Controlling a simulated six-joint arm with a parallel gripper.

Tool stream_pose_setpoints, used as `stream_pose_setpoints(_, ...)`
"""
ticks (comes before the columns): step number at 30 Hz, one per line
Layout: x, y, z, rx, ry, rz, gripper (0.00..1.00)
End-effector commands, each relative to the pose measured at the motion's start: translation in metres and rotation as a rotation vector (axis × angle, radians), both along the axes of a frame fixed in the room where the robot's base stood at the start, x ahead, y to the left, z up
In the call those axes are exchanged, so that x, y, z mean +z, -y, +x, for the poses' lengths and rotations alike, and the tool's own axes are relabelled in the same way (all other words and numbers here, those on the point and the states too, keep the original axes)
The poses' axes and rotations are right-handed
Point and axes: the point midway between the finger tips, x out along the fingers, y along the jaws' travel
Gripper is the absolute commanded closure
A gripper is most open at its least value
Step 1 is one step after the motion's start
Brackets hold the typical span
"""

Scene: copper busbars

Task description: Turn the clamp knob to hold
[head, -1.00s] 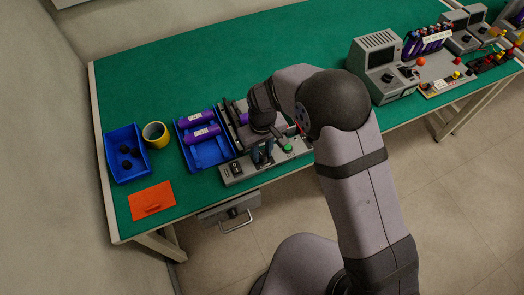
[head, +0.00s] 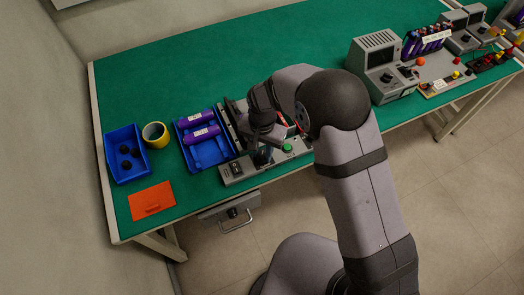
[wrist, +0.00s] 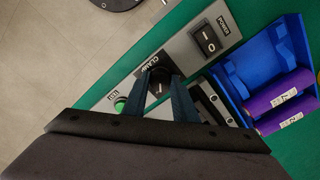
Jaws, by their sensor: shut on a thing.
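The black clamp knob (wrist: 159,84) sits on the grey control panel (wrist: 180,52), beside the printed word CLAMP. My gripper (wrist: 161,80) is shut on the knob, with one dark blue finger on each side of it. A light mark shows on the knob's face, but I cannot tell which setting it points to. In the head view my gripper (head: 262,156) reaches down to the panel's front strip, and my wrist hides the knob and much of the fixture there.
A green button (wrist: 120,106) labelled TEST and a black power rocker switch (wrist: 208,40) flank the knob. A blue tray (head: 212,152) with purple cells (head: 201,134) stands left of the fixture. A blue bin (head: 119,168), yellow roll (head: 155,135) and orange card (head: 151,200) lie farther left.

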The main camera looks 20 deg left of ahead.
Motion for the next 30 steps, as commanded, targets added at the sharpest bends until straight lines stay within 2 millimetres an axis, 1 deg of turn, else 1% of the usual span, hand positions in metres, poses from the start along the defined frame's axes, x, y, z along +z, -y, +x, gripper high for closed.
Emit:
stream_pose_setpoints(3,0.0007,-0.0003,0.0002,-0.064,0.001,0.001,0.97)
stream_pose_setpoints(9,0.0007,-0.0003,0.0003,-0.131,0.001,0.001,0.97)
stream_pose_setpoints(25,0.0008,-0.0004,0.0004,-0.157,0.001,0.002,0.97)
stream_pose_setpoints(26,0.0008,-0.0005,0.0004,-0.157,0.001,0.002,0.7)
stream_pose_setpoints(27,0.0008,-0.0004,0.0004,-0.157,0.001,0.002,0.6)
stream_pose_setpoints(28,0.0007,-0.0004,0.0004,-0.157,0.001,0.002,0.56)
stream_pose_setpoints(30,0.0006,-0.0003,0.0003,-0.156,0.001,0.001,0.56)
